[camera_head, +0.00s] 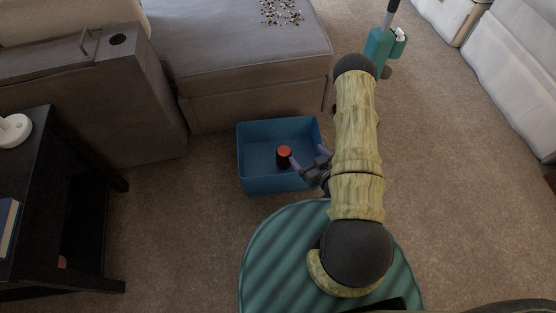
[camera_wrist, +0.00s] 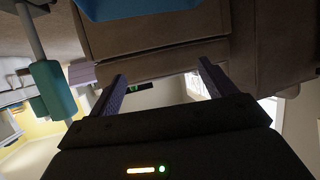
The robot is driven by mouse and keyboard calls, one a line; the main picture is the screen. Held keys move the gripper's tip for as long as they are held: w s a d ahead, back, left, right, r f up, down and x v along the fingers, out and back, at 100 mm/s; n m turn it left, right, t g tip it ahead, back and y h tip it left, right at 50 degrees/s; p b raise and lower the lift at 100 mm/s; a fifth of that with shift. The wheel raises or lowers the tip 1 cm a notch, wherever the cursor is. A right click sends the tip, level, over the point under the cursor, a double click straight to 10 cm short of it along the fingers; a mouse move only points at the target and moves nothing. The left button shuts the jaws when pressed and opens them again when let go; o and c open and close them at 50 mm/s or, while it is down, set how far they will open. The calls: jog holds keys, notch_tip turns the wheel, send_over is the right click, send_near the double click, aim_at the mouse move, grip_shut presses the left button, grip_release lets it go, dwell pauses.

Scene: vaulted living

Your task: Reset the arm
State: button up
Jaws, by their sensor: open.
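My arm reaches forward over the teal ribbed surface of my base in the head view. My gripper (camera_head: 322,160) is at the right edge of a blue bin (camera_head: 262,185), pointing left. In the wrist view my gripper (camera_wrist: 158,85) has its two purple-grey fingers spread apart, with nothing between them. A dark can-like object with a red-orange top (camera_head: 284,154) stands inside the bin, left of the fingers and apart from them. The bin also shows at the top of the wrist view (camera_wrist: 125,8).
A grey sofa with an ottoman (camera_head: 240,60) stands behind the bin. A black side table (camera_head: 50,200) is at left. A teal upright device (camera_head: 378,48) stands beyond my arm, and white seating (camera_head: 515,75) is at far right. Carpet is clear on the right.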

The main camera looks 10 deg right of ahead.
dwell(0.3)
jog(key=w+r+g+h+p, duration=0.3)
jog(key=w+r+g, duration=0.25)
jog(key=r, duration=0.75)
jog(key=s+a+r+m+g+p, duration=0.2)
jog(key=s+r, duration=0.4)
jog(key=r, duration=0.4)
jog(key=s+a+r+m+g+p, duration=0.1)
jog(key=s+a+r+g+p, duration=0.3)
jog(key=r, duration=0.6)
notch_tip(320, 180, up, 36)
jog(key=d+t+p, duration=0.1)
jog(key=d+p, duration=0.1)
jog(key=p, duration=3.3)
jog(key=shift+s, duration=0.4)
jog(key=shift+r, duration=0.1)
jog(key=shift+c, duration=0.4)
